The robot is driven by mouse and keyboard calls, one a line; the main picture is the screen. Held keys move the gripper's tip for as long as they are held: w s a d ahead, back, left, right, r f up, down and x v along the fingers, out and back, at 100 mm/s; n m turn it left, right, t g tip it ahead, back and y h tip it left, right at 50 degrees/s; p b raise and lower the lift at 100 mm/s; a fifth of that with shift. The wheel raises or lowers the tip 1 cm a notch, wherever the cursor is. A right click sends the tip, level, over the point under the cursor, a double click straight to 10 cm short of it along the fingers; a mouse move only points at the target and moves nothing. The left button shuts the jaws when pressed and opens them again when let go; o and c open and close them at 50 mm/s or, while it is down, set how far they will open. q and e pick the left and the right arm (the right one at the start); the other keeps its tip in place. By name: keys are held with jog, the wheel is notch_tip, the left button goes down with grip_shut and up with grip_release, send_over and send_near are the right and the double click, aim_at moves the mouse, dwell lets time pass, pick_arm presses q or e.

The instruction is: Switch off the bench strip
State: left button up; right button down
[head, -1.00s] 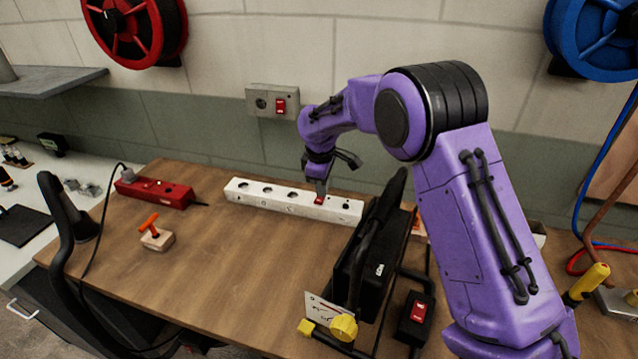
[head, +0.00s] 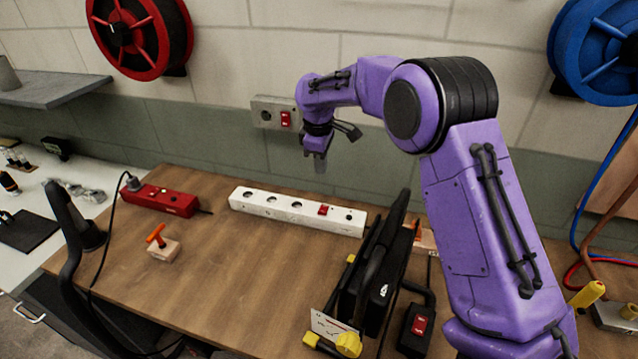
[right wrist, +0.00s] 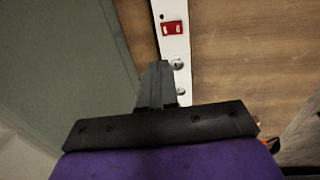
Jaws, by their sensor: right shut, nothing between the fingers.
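A long white power strip (head: 260,207) lies on the wooden bench near the wall, with several sockets and a red switch (head: 323,210) towards its right end. The right wrist view also shows the strip (right wrist: 173,8) and its red switch (right wrist: 173,28). I cannot tell which way the rocker is tipped. My right gripper (head: 320,163) is shut and empty, above and behind the strip, apart from it. My left gripper is not in view.
A wall plate (head: 274,114) with a red switch is behind my right wrist. A black device (head: 375,270) and a black box with a red switch (head: 417,329) stand right of the strip. A wooden block with an orange handle (head: 162,247) is at left. The bench middle is clear.

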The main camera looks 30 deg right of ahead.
jog(key=r, duration=0.3)
jog(key=shift+w+d, duration=0.15)
jog(key=shift+d, duration=0.1)
jog(key=shift+f, duration=0.1)
